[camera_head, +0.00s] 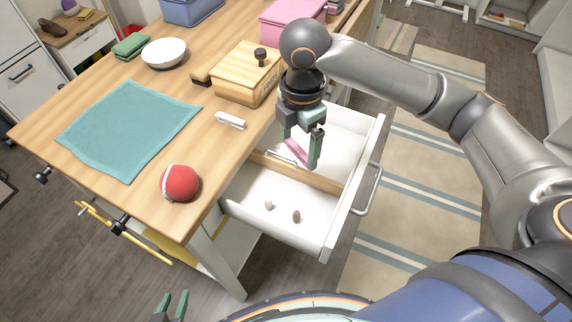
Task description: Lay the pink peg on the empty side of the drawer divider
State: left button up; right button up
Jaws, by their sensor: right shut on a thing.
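The pink peg (296,151) is held between the fingers of my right gripper (303,160). The gripper points down over the open white drawer (352,186), at the far side of the wooden divider (318,180). The far compartment shows no objects where visible; the gripper hides part of it. I cannot tell whether the peg touches the drawer floor. The near compartment holds a small pale piece (268,204) and a small brown piece (296,216). My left gripper (172,305) shows at the bottom edge, fingers apart and empty.
The drawer hangs from a wooden table with a red ball (180,183), a teal cloth (128,128), a white handle-like piece (230,120) and a wooden box (246,77). A white bowl (164,53) stands further back. A striped rug (400,215) lies right of the drawer.

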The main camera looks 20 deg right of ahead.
jog(key=n, duration=0.3)
jog(key=f+n, duration=0.1)
jog(key=n, duration=0.1)
jog(key=shift+w+a+f+b, duration=0.1)
jog(key=shift+w+a+b, duration=0.05)
jog(key=shift+w+b, duration=0.15)
jog(key=shift+w+f, duration=0.1)
jog(key=w+d+f, duration=0.4)
jog(key=w+d, duration=0.1)
jog(key=d, duration=0.3)
jog(key=b, duration=0.1)
send_over(323, 151)
jog(key=a, duration=0.1)
jog(key=f, duration=0.4)
jog(key=shift+s+f, duration=0.15)
jog(key=shift+s, duration=0.2)
jog(key=shift+w+d+f+b, duration=0.3)
jog(key=shift+d+f, duration=0.1)
jog(key=shift+f, duration=0.25)
jog(key=shift+d+f+n, duration=0.1)
jog(key=shift+f+n, duration=0.2)
jog(key=shift+f, duration=1.3)
jog(key=shift+f, duration=0.1)
jog(key=o, duration=1)
jog(key=shift+c, duration=0.2)
